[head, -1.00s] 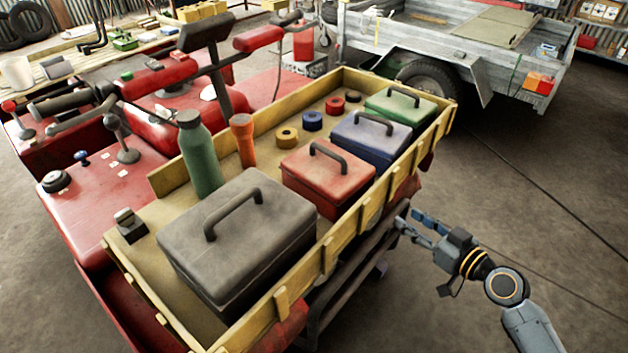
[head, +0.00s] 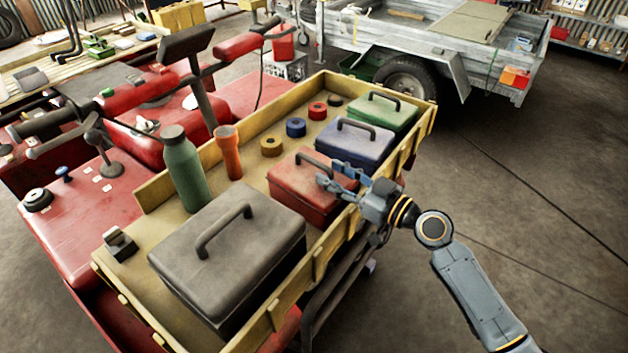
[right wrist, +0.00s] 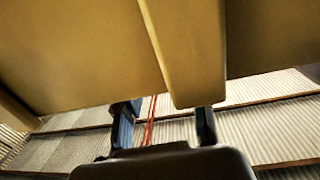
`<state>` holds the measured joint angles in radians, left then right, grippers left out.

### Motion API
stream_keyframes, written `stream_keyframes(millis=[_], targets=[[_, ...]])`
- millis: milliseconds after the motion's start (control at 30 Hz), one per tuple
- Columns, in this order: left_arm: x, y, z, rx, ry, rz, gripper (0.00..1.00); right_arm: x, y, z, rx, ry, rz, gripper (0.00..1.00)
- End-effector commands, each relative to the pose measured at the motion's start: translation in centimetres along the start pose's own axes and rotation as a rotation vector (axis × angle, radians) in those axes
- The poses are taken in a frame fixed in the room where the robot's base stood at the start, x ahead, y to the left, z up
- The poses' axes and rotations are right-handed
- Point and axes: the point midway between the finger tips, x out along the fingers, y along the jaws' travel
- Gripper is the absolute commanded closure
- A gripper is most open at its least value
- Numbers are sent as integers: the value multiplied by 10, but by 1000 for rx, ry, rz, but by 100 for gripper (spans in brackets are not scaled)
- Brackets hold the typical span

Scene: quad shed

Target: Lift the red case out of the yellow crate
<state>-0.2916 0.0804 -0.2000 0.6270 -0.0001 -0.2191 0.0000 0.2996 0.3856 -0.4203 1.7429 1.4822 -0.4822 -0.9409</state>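The red case (head: 300,188) stands in the yellow crate (head: 262,315) with its dark handle (head: 311,162) raised on the lid. It sits between the large grey case (head: 230,255) and the blue case (head: 352,145). My right gripper (head: 332,176) is open and empty, and overlaps the red case's right edge in the head view. In the right wrist view, the two fingers (right wrist: 164,124) are apart below the close yellow wall of the crate (right wrist: 80,50). I cannot tell whether the gripper touches the wall. The red case does not show there. My left gripper is not in view.
A green case (head: 380,112), a green bottle (head: 184,172), an orange cylinder (head: 229,152) and several tape rolls share the crate. The crate is on a red quad (head: 90,225). A grey trailer (head: 450,62) stands behind. The floor at right is clear.

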Motion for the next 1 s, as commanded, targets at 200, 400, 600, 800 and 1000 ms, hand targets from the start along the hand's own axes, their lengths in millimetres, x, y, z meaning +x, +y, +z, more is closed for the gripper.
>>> stream_keyframes(millis=[200, 400, 600, 800, 1000], targets=[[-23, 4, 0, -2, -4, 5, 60, 32, -2, -11, 3, 1, 0, 60], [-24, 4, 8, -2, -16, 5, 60, 40, -2, -7, 1, -1, 1, 60], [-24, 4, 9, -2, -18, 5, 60, 40, -2, -7, 0, 0, 1, 73], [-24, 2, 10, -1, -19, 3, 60, 40, -2, -7, 0, 0, 1, 100], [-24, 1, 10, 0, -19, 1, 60, 40, -2, -10, -1, 5, 1, 100]])
